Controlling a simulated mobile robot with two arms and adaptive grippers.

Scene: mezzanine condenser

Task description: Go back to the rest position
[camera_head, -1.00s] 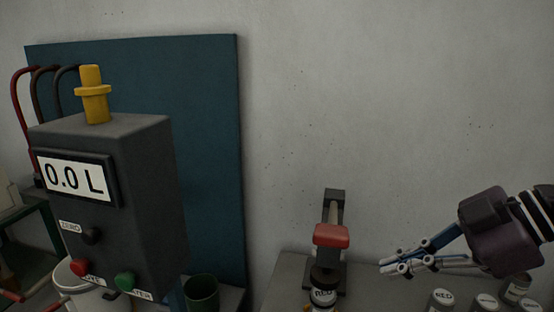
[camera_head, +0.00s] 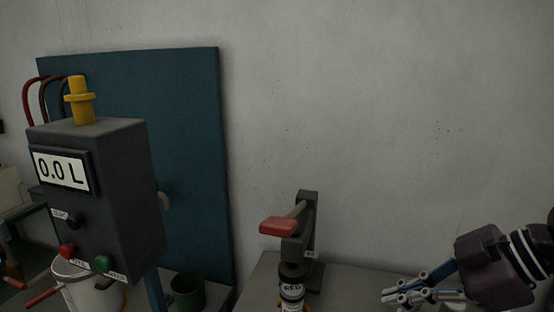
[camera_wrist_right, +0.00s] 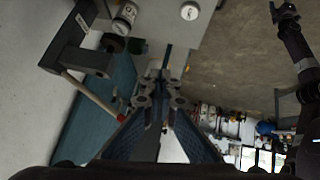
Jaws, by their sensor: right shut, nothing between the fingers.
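My right gripper (camera_head: 388,297) is at the lower right of the head view, with its fingers together and pointing left. It holds nothing. In the right wrist view its fingertips (camera_wrist_right: 160,76) meet in the middle, above the floor and bench edge. A press with a red-handled lever (camera_head: 278,226) stands on the grey bench to the left of the gripper, clear of it. A jar labelled RED (camera_head: 291,290) is at the press's foot.
A white bucket (camera_head: 95,292) and a green cup (camera_head: 187,291) are below. The grey bench (camera_head: 345,285) between press and gripper looks clear. The wall behind is bare.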

